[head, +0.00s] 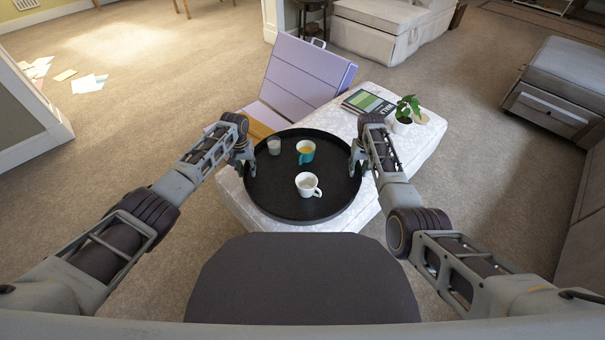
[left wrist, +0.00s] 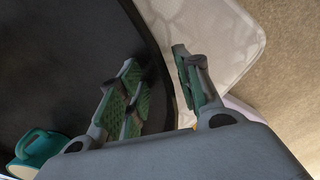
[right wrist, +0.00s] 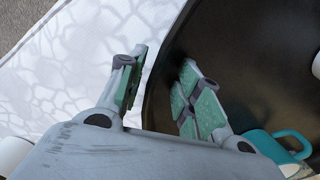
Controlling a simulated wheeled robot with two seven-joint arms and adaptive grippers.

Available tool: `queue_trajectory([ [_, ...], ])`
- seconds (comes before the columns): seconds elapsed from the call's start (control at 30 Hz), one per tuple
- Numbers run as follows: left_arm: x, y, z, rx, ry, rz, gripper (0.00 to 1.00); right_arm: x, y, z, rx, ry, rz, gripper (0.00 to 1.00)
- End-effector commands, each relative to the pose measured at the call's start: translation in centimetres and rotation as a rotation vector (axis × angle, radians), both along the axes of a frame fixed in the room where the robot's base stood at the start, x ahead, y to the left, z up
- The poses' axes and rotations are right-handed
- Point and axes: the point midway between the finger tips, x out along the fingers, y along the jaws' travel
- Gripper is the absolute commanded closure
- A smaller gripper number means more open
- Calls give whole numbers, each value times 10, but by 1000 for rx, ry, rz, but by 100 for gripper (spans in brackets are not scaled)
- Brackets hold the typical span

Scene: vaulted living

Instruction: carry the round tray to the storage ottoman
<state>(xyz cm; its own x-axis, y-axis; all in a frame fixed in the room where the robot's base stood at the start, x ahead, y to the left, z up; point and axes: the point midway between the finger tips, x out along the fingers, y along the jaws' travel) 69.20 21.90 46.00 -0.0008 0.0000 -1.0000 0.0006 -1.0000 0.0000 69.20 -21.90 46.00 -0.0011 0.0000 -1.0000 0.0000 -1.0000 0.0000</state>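The round black tray (head: 280,212) rests on a white patterned bench (head: 408,148) and carries a white mug (head: 307,186), a teal mug (head: 305,150) and a small clear cup (head: 274,146). My left gripper (head: 243,164) is at its left rim, fingers apart with the rim between them in the left wrist view (left wrist: 160,95). My right gripper (head: 358,160) is at the right rim, its spread fingers astride the rim in the right wrist view (right wrist: 162,90). A grey box-like padded seat (head: 562,90) at the right and a pale one (head: 375,28) at the back could be the storage ottoman.
A book (head: 368,102) and a potted plant (head: 405,112) stand on the bench's far end. A lilac folded case-like object (head: 305,75) is beside the bench. Papers (head: 88,83) lie on the carpet at left. Carpet is clear right of the bench.

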Motion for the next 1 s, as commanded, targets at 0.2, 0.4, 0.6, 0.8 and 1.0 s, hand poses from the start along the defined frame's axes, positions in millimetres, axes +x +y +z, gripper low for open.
queue_trajectory([
  [0.2,0,0,0,0,0,0,90,0,0,0,0,0,0,90],
  [0.4,0,0,0,0,0,0,100,0,0,0,0,0,0,100],
  [0.6,0,0,0,1,0,0,100,0,0,0,-1,0,0,100],
  [0.8,1,0,2,1,-3,0,100,1,0,2,-2,-3,0,100],
  [1.0,1,1,2,2,-2,0,100,1,-1,2,-2,-3,0,100],
])
